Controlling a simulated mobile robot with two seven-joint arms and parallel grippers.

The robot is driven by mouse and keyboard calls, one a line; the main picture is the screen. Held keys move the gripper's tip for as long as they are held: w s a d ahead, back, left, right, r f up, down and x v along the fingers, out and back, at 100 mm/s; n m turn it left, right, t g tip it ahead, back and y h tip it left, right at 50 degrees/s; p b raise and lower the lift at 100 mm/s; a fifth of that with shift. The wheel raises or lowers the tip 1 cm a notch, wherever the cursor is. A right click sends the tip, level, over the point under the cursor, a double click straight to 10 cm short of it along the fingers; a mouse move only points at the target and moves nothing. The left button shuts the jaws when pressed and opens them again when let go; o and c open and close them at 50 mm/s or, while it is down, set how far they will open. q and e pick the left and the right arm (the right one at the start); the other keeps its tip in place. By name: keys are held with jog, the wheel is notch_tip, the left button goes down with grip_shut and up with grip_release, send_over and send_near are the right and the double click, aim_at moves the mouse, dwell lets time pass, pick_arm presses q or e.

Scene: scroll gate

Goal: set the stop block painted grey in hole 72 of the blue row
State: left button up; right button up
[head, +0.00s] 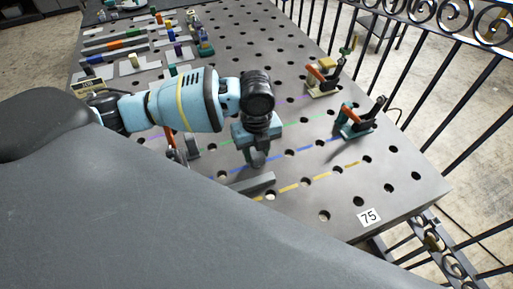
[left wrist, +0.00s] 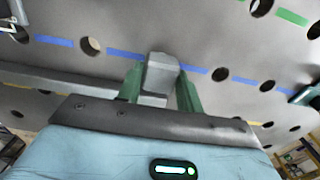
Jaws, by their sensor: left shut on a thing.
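My left gripper (head: 257,157) points down over the blue row of the table. In the left wrist view its two green fingers (left wrist: 161,88) are shut on a grey stop block (left wrist: 160,72). The block sits in line with the blue dashes (left wrist: 123,54), between two of them. The hole under it is hidden, and I cannot tell whether the block is in a hole or just above it. Open holes of the blue row show to the left (left wrist: 91,46) and right (left wrist: 220,74) of the block. My right gripper is not in view.
A long grey bar (head: 252,183) lies near the yellow row, close to the gripper. A teal clamp (head: 358,122) and an orange-handled clamp (head: 322,78) stand to the right. A "75" label (head: 368,216) marks the near corner. Coloured blocks (head: 204,42) stand at the back left.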

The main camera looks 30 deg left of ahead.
pick_arm(q)
jog(key=shift+f, duration=0.6)
jog(key=o, duration=1.2)
jog(key=shift+r, duration=3.9)
jog(key=shift+s+f, duration=0.1)
